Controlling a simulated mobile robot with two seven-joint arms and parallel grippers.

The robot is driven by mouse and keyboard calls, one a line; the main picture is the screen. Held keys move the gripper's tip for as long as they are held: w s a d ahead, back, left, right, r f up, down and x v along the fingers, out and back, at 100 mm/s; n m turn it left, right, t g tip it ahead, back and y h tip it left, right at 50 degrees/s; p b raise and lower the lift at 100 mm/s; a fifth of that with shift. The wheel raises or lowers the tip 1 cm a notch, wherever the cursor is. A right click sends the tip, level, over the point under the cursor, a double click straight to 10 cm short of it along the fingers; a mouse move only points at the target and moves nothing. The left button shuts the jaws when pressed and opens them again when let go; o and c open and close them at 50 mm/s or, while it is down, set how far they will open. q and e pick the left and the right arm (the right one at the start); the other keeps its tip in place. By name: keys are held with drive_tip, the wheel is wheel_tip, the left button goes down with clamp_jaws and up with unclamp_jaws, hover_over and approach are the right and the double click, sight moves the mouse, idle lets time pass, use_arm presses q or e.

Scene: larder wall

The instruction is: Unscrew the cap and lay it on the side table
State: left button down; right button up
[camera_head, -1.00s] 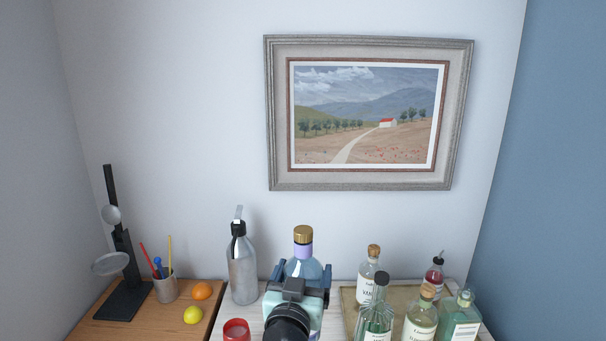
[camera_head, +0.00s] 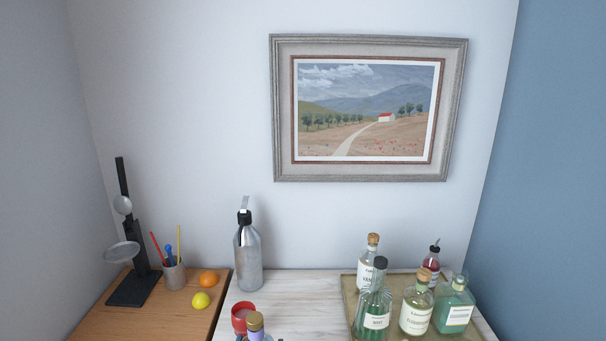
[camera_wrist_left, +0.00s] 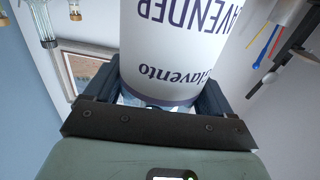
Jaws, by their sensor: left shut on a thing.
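The bottle shows only its gold-brown cap (camera_head: 255,321) and purple neck (camera_head: 256,336) at the bottom edge of the head view. The cap sits on the neck. In the left wrist view the bottle (camera_wrist_left: 178,45) fills the upper middle, its white lavender label upside down. My left gripper (camera_wrist_left: 158,98) is shut on the bottle, a dark finger on each side. In the head view that gripper is almost wholly below the frame. A wooden table top (camera_head: 165,318), seemingly the side table, lies at the left. My right gripper is not in view.
The pale counter (camera_head: 300,290) has a silver pump bottle (camera_head: 248,258) and a red cup (camera_head: 240,316). A tray (camera_head: 350,290) of several bottles stands at right. The wooden top holds a black stand (camera_head: 133,285), pencil cup (camera_head: 174,276), orange (camera_head: 208,278) and lemon (camera_head: 201,299).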

use_arm(q)
drive_tip(key=s+a+f, duration=0.1)
drive_tip(key=a+f, duration=0.3)
drive_tip(key=f, duration=0.3)
drive_tip(key=s+a+f+n+y, duration=0.1)
drive_tip(key=a+f, duration=0.2)
drive_tip(key=f, duration=0.5)
drive_tip(key=shift+a+f+y, duration=0.25)
drive_tip(key=shift+a+y, duration=0.05)
drive_tip(key=shift+a, duration=0.05)
